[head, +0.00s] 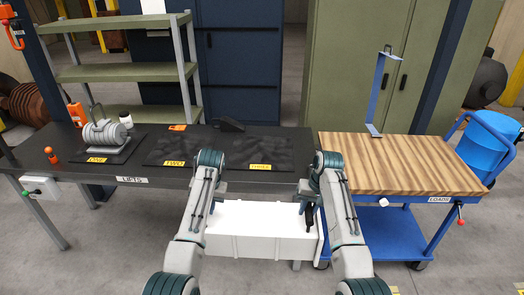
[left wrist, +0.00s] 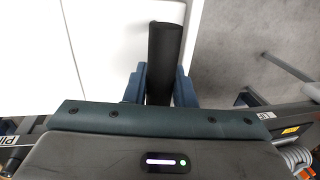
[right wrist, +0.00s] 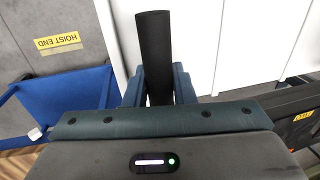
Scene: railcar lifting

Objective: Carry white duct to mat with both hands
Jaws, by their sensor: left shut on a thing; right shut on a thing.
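The white duct (head: 260,235) is a long white box held crosswise in front of the black table's near edge. My right gripper (head: 311,212) is at its right end; in the right wrist view its fingers (right wrist: 158,85) are shut on a black bar-like handle (right wrist: 155,45) beside the white surface (right wrist: 195,40). My left gripper is mostly hidden behind its arm in the head view. In the left wrist view its fingers (left wrist: 160,85) are shut on a similar black handle (left wrist: 166,45) at the duct (left wrist: 110,40). Dark mats marked TWO (head: 172,149) and THREE (head: 258,150) look bare.
Mat ONE (head: 120,152) holds a grey ribbed object (head: 103,132). A black wedge-like thing (head: 230,124) stands behind the mats on the black table (head: 60,148). The wood-topped blue cart (head: 400,165) with a blue upright bracket (head: 378,95) stands at right.

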